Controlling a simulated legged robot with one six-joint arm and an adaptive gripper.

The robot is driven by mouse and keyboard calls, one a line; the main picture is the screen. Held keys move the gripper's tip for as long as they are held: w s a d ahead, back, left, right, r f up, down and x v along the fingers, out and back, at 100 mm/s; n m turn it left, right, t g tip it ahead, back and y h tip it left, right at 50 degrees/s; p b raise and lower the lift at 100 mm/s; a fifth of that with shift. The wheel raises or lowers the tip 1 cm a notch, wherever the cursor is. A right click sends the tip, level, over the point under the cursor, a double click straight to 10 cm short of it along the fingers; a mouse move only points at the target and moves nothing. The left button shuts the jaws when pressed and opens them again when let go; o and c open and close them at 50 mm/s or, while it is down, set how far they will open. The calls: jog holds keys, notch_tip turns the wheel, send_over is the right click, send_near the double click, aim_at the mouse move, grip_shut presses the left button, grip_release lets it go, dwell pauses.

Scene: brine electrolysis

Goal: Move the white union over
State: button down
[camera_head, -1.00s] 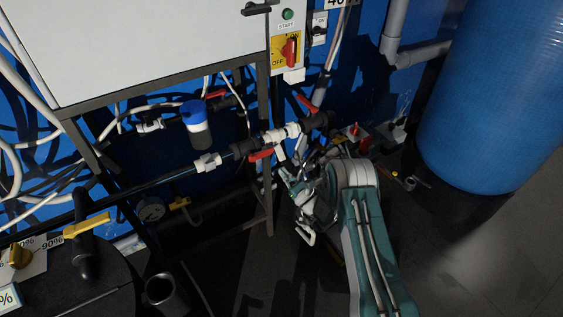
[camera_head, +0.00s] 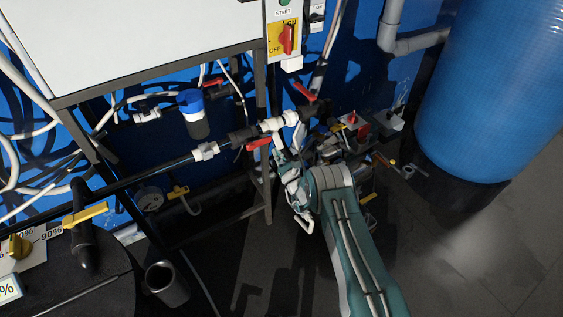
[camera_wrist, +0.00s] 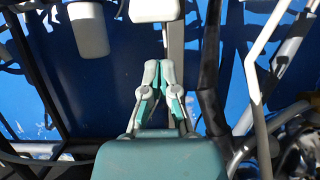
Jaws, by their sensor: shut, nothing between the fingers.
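A dark pipe run crosses the head view below the cabinet. One white union (camera_head: 206,151) sits on it left of a red-handled valve (camera_head: 258,142). Another white fitting (camera_head: 272,125) sits to the right of that valve. I cannot tell which one the task means. My gripper (camera_wrist: 158,70) is shut and empty in the wrist view, its teal-and-white fingers together. A white block (camera_wrist: 154,10) shows just beyond the fingertips. In the head view my gripper is beside and below the right-hand fitting, partly hidden among dark parts; contact cannot be told.
A white cabinet (camera_head: 150,45) on a dark frame (camera_head: 175,75) hangs above the pipe. A blue-capped filter (camera_head: 193,112) stands close behind it. A large blue tank (camera_head: 490,90) is at right. Open floor (camera_head: 450,240) lies at front right.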

aim_at(277, 140)
jog(key=shift+s+d+r, duration=0.2)
jog(key=shift+s+r, duration=0.1)
jog(key=shift+r, duration=0.25)
jog(key=shift+s+d+r, duration=0.15)
jog(key=shift+s+r, duration=0.1)
jog(key=shift+r, duration=0.3)
jog(key=shift+s+d+r, duration=0.2)
jog(key=shift+s+r, duration=0.1)
jog(key=shift+r, duration=0.25)
